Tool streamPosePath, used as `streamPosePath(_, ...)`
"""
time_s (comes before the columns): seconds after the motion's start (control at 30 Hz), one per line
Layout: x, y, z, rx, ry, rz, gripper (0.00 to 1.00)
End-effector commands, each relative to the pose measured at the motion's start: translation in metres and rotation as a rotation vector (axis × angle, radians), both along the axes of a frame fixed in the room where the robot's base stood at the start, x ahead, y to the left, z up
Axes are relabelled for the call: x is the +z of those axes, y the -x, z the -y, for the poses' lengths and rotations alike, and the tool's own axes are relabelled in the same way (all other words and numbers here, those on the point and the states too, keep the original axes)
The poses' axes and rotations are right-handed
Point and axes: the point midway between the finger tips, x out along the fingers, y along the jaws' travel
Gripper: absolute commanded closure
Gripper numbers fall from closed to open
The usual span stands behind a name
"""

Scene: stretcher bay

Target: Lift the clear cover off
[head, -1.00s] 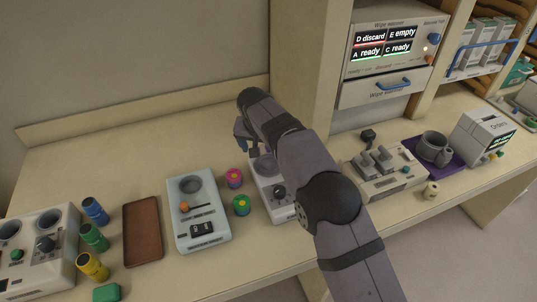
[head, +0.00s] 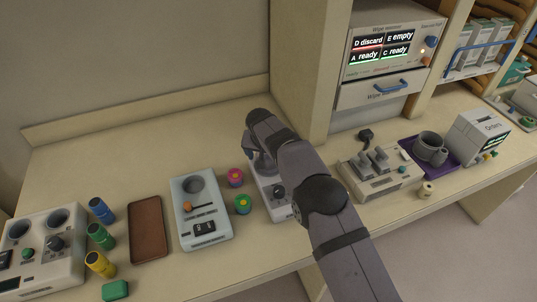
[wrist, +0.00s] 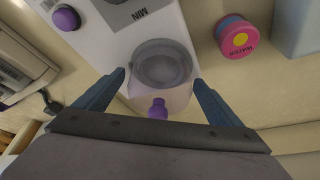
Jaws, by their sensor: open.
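The clear cover (wrist: 176,104) shows in the wrist view as a see-through piece at the round grey well of a white device (wrist: 110,40). A purple knob (wrist: 158,110) stands at the cover's edge nearer my gripper. My gripper (wrist: 159,78) is open, with one blue finger on each side of the cover and knob. Nothing is held, and I cannot tell whether the fingers touch the cover.
A pink pot (head: 235,177) and a green pot (head: 243,204) stand left of the device, then a pale blue device (head: 206,235) and brown tray (head: 148,245). A lever unit (head: 382,180) stands to the right. A cabinet panel (head: 300,80) rises behind.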

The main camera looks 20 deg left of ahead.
Motion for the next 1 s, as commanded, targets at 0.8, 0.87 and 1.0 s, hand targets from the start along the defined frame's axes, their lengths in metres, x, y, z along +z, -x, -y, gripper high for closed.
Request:
streamPosePath(0.8,0.011,-0.001,-0.001,0.000,-0.003,0.003,0.57)
streamPosePath(0.87,0.018,-0.001,-0.001,0.000,-0.003,0.003,0.57)
streamPosePath(1.0,0.041,-0.001,-0.001,0.000,-0.004,0.005,0.57)
